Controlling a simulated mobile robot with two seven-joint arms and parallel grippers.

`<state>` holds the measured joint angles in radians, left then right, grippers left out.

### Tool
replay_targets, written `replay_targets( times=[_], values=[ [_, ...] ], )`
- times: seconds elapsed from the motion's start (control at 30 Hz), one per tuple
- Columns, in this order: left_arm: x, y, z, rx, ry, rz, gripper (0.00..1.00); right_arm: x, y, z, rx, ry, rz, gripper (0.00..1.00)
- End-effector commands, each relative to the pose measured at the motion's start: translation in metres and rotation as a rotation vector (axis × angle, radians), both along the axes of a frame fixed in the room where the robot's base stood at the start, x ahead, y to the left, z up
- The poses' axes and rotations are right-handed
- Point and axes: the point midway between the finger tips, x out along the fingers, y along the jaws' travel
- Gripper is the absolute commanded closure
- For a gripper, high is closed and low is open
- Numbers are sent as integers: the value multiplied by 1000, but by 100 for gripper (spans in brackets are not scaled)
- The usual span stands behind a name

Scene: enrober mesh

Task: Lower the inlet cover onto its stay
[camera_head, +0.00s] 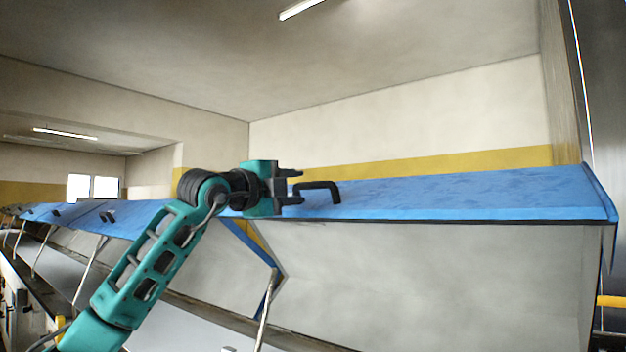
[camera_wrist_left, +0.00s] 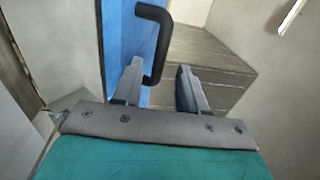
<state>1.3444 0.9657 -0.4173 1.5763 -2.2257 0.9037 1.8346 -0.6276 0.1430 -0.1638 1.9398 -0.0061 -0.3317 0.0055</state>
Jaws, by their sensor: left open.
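The inlet cover (camera_head: 450,197) is the large blue panel across the right half of the head view, raised, with a pale underside. Its dark bracket-shaped handle (camera_head: 330,187) stands out from the blue face. My left gripper (camera_head: 298,187) is open at the handle's left side. In the left wrist view the black handle (camera_wrist_left: 160,42) reaches down between the two open fingers (camera_wrist_left: 158,78), nearer the left one; I cannot tell whether it touches. A metal rod (camera_head: 265,312), possibly a stay, stands below the cover's left end. My right gripper is not in view.
More blue covers (camera_head: 95,217) with handles and metal rods run away to the left. A dark metal upright (camera_head: 608,120) stands at the far right, with a yellow bar (camera_head: 611,301) beside it. The space above the covers is clear.

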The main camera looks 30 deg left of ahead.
Motion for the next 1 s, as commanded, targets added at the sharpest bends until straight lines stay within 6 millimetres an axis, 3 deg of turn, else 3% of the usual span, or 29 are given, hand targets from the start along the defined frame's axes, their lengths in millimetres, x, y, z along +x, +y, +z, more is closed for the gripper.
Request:
replay_targets(
  times=[0.1,0.3,0.77,1.0],
  values=[
    [26,-3,7,-2,2,-2,58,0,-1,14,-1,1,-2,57],
    [54,-5,8,0,0,-1,58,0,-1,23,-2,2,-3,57],
    [65,-6,6,2,-1,-1,58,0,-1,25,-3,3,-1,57],
    [65,-5,6,1,-1,-1,81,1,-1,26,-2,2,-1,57]
  ],
)
